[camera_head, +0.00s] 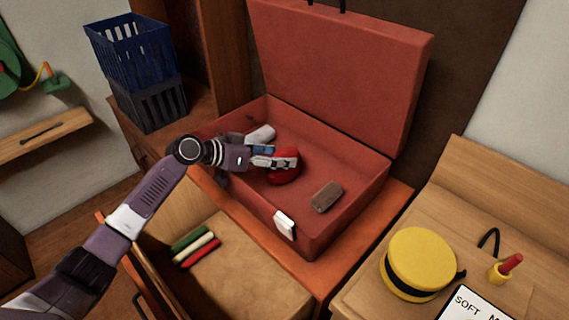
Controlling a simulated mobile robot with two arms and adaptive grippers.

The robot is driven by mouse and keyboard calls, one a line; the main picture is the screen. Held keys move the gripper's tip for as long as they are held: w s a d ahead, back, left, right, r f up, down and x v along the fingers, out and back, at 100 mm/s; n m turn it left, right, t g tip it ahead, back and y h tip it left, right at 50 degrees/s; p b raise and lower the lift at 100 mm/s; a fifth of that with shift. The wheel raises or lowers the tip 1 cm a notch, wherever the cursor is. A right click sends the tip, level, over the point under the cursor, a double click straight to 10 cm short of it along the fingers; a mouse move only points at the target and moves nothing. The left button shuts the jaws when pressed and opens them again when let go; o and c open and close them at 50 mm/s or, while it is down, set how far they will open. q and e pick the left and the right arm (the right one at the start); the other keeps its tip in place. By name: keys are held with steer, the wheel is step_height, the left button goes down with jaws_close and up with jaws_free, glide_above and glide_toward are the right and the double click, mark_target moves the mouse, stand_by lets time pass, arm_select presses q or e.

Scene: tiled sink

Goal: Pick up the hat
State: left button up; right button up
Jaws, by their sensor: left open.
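A yellow, flat-topped hat (421,258) with a black band lies on the wooden desk at the lower right. A rounded red item (284,176) lies in the open red suitcase; it may be a cap, but I cannot tell. My left gripper (285,161) reaches into the suitcase from the left. It is open, right at the red item, and covers part of it. I cannot tell whether the fingers touch it. The left gripper is well away from the yellow hat. My right gripper is not in view.
The red suitcase (358,198) stands open, its lid upright, and also holds a brown block (326,196) and a pale item (261,134). An open drawer (235,262) has colored rolls. Blue crates (131,45) stand at left. A red-tipped item (506,268) is beside the yellow hat.

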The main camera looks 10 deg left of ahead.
arm_select(q)
steer(key=shift+w+d+f, duration=0.15)
steer(key=shift+d, duration=0.05)
steer(key=c, duration=1.2)
steer(key=shift+c, duration=0.3)
